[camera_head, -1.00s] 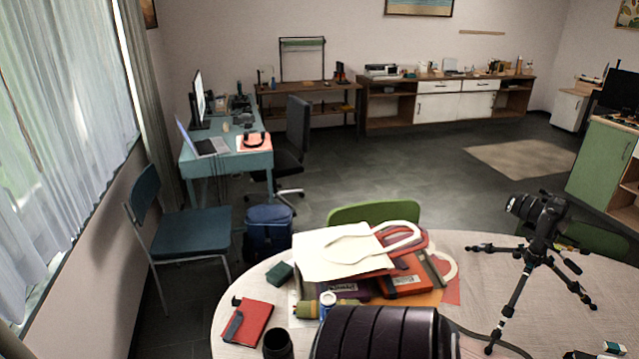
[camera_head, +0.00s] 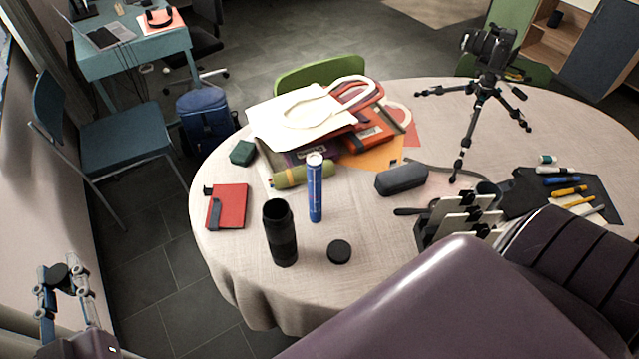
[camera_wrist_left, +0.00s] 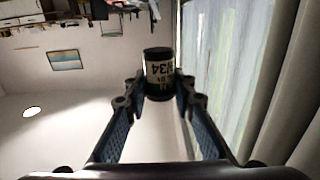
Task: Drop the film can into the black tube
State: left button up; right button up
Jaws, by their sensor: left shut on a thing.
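My left gripper (camera_head: 62,300) is at the lower left of the head view, off the table's left side and away from the tube. It is shut on the film can (camera_head: 58,276), a small dark cylinder. In the left wrist view the can (camera_wrist_left: 159,75) sits between the fingertips, with black ends and a pale printed label. The black tube (camera_head: 281,240) stands upright on the table near its front left edge, its dark open mouth facing up. I cannot see inside it to the bottom. My right gripper is not in view.
A black lid (camera_head: 340,251) lies right of the tube; a blue cylinder (camera_head: 315,195) stands behind it. A red notebook (camera_head: 228,206), glasses case (camera_head: 402,179), bags (camera_head: 300,115) and camera tripod (camera_head: 482,95) share the round table (camera_head: 235,270). My purple arm covers the lower right.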

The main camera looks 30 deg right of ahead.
aim_at(288, 260)
jog(key=j+z, duration=0.15)
jog(key=z, duration=0.2)
jog(key=j+z, duration=0.15)
jog(key=z, duration=0.2)
jog(key=j+z, duration=0.2)
jog(key=z, duration=0.15)
jog(key=i+l+u, duration=0.25)
jog(key=l, duration=0.35)
jog(key=l+u, duration=0.25)
jog(key=l, duration=0.3)
